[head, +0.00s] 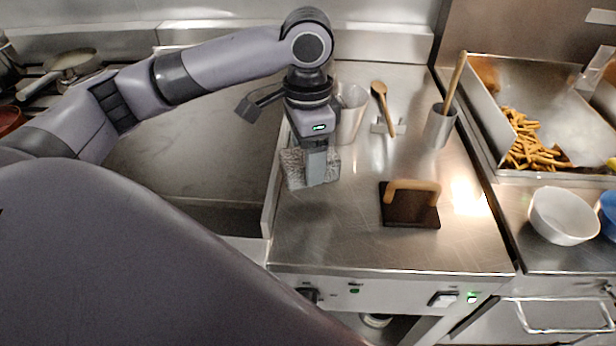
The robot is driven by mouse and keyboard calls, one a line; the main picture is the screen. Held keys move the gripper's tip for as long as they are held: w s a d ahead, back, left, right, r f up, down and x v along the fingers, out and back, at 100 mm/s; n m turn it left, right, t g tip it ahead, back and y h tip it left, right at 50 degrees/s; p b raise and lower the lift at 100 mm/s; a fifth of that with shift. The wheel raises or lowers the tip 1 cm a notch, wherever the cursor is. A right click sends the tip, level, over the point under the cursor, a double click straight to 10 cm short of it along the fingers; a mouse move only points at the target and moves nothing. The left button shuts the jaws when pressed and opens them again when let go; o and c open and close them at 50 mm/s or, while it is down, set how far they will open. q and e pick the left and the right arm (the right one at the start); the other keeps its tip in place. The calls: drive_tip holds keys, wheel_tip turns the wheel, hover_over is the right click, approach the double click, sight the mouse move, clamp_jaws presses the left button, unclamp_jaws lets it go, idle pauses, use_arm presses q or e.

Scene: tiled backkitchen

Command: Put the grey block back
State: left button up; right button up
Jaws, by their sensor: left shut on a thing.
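The grey block (294,171) has a rough, speckled surface and is on the left part of the steel counter (335,235), near the raised edge beside the flat griddle. My left gripper (317,172) points down from above and is shut on the block. Its fingers cover part of the block. I cannot tell whether the underside of the block touches the counter. My right gripper is not in view.
A metal cup (352,112) stands just behind the gripper. A wooden spoon (381,100), a holder with a stick (439,128) and a wooden-handled press (410,215) stand to the right. The griddle (190,160) is bare. The counter's front is clear.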

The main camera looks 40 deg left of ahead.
use_arm(q)
wheel_tip(320, 180, down, 5)
idle(0.4)
drive_tip(key=o, duration=1.4)
drive_tip(key=shift+f, duration=0.1)
wheel_tip(320, 180, up, 12)
drive_tip(key=shift+r, duration=0.2)
